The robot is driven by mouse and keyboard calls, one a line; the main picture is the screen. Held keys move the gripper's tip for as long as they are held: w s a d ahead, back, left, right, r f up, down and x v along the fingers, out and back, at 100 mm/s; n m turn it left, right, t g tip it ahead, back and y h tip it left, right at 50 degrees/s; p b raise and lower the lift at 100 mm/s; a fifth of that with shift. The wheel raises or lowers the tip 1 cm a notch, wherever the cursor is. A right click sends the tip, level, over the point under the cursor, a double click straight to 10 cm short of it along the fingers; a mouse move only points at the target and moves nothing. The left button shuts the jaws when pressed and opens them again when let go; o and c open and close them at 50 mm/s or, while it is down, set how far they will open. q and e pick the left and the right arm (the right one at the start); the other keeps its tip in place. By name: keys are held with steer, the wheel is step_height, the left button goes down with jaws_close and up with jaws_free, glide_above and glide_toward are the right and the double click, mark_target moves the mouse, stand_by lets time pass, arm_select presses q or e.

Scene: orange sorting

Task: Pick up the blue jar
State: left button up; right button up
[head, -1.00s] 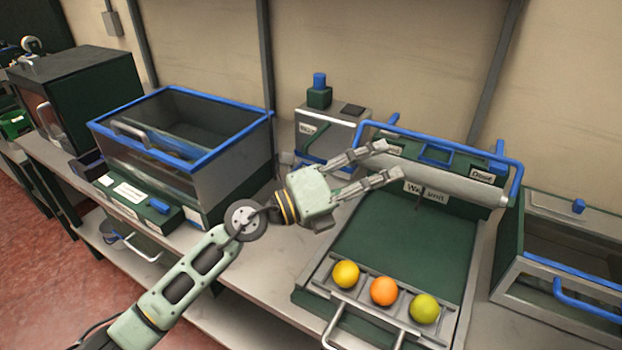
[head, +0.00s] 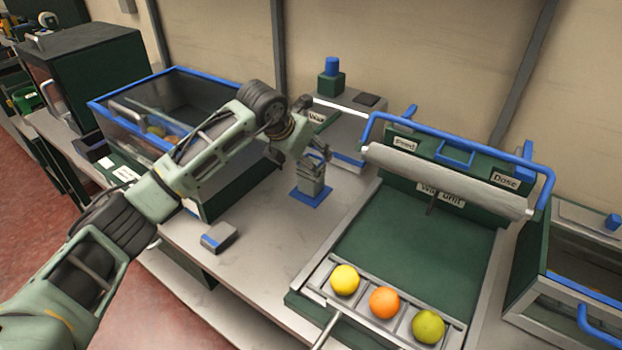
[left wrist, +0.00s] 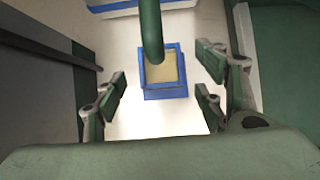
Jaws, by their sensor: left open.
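A blue, square-rimmed jar (left wrist: 163,70) stands on the pale bench below my left gripper. In the left wrist view it has a tan inside or top and a blue base. A dark green rod covers part of its far side; I cannot tell what the rod belongs to. In the head view the jar's blue base (head: 311,198) shows under the fingers, which hide most of the rest. My left gripper (head: 313,176) points down, open, with its fingers spread to either side of the jar. I see no finger touching it. My right gripper is not in view.
A green wax unit (head: 405,235) with yellow, orange and green fruit in its front tray stands to the right. A blue-rimmed clear bin (head: 122,92) is at left. A grey machine (head: 345,122) stands behind the jar. A small grey-blue block (head: 219,237) lies on the bench in front.

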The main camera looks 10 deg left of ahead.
mark_target(307, 185)
arm_select(q)
steer(key=b+x, duration=0.1)
steer(key=x, duration=0.3)
steer(key=shift+w+d+f+b, duration=0.15)
steer(key=shift+w+f+b, duration=0.05)
steer(key=shift+f+b, duration=0.2)
steer(key=shift+w, duration=0.1)
steer(key=shift+r, duration=0.2)
steer(key=shift+c, duration=0.6)
steer(key=c, duration=1.4)
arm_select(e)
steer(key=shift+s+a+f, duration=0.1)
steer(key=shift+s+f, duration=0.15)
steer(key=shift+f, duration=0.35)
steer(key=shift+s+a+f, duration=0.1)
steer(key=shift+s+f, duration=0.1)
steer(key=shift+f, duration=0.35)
